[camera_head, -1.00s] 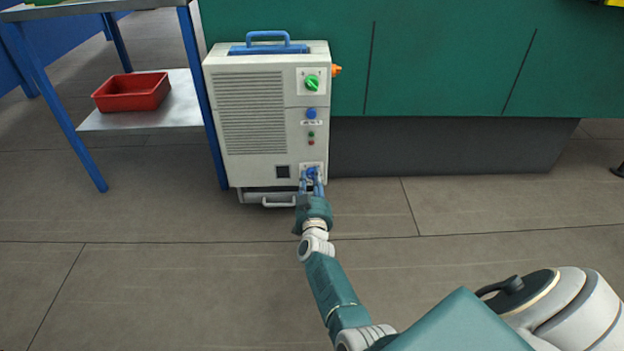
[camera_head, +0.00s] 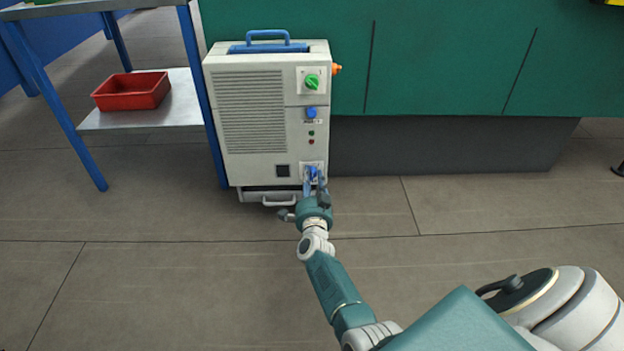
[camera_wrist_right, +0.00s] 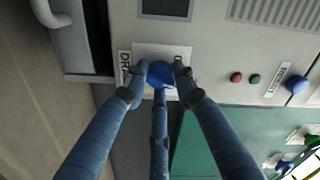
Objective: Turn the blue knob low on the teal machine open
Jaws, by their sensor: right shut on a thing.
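The blue knob (camera_head: 312,172) sits on a pale plate low at the right of a light grey box unit (camera_head: 250,165) with a vent grille. The unit stands against the wide teal machine body (camera_head: 440,60). My right gripper (camera_head: 314,180) has its blue fingers closed around the knob. In the right wrist view the knob (camera_wrist_right: 160,73) lies between the fingertips (camera_wrist_right: 158,80), with a third finger below it. The fingers partly cover the plate's lettering. My left gripper is not in view.
A green knob (camera_head: 312,83) and a blue button (camera_head: 311,112) are higher on the same unit. A blue-legged table (camera_head: 205,95) with a red bin (camera_head: 132,91) on its lower shelf stands at the left. The floor (camera_head: 160,270) in front is clear.

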